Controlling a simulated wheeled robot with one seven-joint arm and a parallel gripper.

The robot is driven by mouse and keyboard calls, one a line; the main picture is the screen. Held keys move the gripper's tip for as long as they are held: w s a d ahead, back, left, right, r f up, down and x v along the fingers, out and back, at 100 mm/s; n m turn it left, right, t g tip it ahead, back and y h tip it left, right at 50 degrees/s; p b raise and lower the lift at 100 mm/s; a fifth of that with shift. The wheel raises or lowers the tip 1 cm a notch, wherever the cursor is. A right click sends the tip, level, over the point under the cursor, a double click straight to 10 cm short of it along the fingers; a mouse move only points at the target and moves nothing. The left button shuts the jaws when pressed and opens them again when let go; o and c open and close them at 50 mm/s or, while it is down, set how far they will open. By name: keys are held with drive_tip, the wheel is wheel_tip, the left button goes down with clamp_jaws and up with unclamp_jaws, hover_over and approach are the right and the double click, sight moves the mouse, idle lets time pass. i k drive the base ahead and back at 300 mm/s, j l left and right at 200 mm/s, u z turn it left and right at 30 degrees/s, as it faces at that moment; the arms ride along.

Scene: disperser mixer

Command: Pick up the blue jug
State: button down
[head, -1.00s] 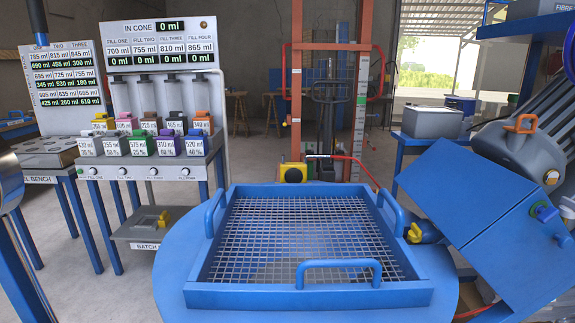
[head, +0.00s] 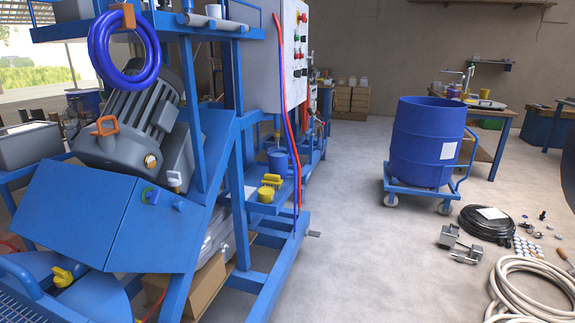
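I see no thing that is clearly the blue jug. A small blue container (head: 278,160) stands on a blue shelf of the machine, left of centre in the head view. It is too small to tell whether it is a jug. Yellow pieces (head: 268,188) lie on the shelf in front of it. My gripper is not in view.
A blue machine frame (head: 240,215) with a grey motor (head: 130,120) fills the left. A large blue drum (head: 427,140) stands on a wheeled trolley (head: 420,191) at right. Cable (head: 487,224) and pale hose (head: 530,292) lie on the floor. The middle floor is clear.

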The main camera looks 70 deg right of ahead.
sight(278, 159)
drive_tip(key=z, duration=1.5)
drive_tip(key=i+l+u, duration=0.15)
drive_tip(key=i, duration=0.45)
drive_tip(key=i+l+u, duration=0.1)
drive_tip(key=i, duration=0.45)
drive_tip(key=i+l+u, duration=0.15)
drive_tip(key=i, duration=0.45)
